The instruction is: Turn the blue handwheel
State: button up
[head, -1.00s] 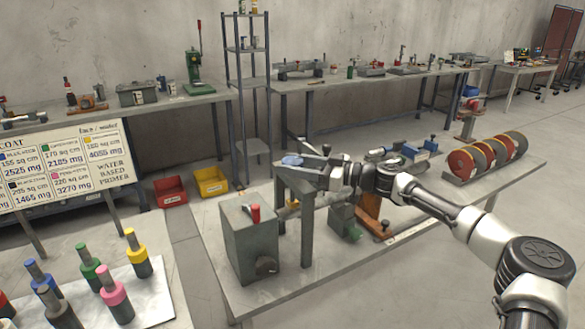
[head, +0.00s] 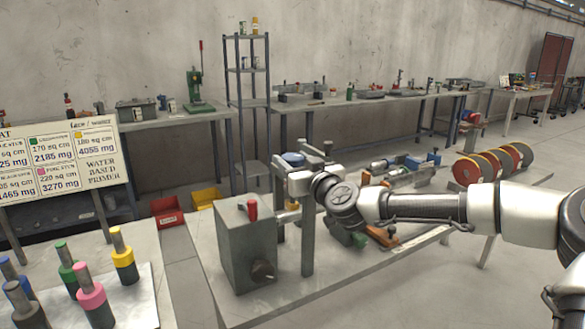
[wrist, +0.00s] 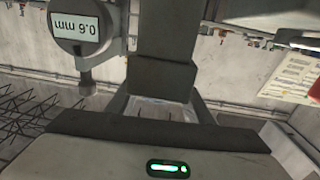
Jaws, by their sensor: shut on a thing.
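The blue handwheel (head: 293,157) shows as a small blue disc on top of the grey stand (head: 307,240) in the head view. My gripper (head: 285,178) is at the handwheel, just in front of it and a little below it. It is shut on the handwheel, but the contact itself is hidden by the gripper. The wrist view shows no blue; a dark grey block fills its middle. A round dial gauge (wrist: 82,27) reads 0.6 mm, upside down, at the upper left of the wrist view.
A grey box with a red knob (head: 247,245) stands left of the stand on the bench. Clamps and an orange-footed tool stand behind my arm. Red and yellow bins (head: 166,211) lie on the floor behind.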

jog(key=m+h, duration=0.1)
jog(key=h, duration=0.1)
jog(key=m+t+h, duration=0.1)
jog(key=h, duration=0.1)
jog(key=m+t+h+b, duration=0.1)
jog(key=m+h, duration=0.1)
jog(key=shift+s+a+r, duration=0.1)
jog(key=shift+a+r, duration=0.05)
jog(key=shift+a, duration=0.15)
jog(key=m+h+p, duration=0.1)
jog(key=m+h, duration=0.1)
jog(key=h, duration=0.1)
jog(key=m+h+p, duration=0.1)
jog(key=m+h, duration=0.1)
jog(key=h, duration=0.2)
jog(key=shift+d+m, duration=0.15)
jog(key=shift+m, duration=0.15)
jog(key=shift+d+m+g+h+p, duration=0.15)
jog(key=shift+m+g+h+p, duration=0.35)
jog(key=shift+m+h+p, duration=0.7)
jog(key=shift+f+h, duration=0.2)
jog(key=shift+h, duration=0.1)
jog(key=o, duration=1)
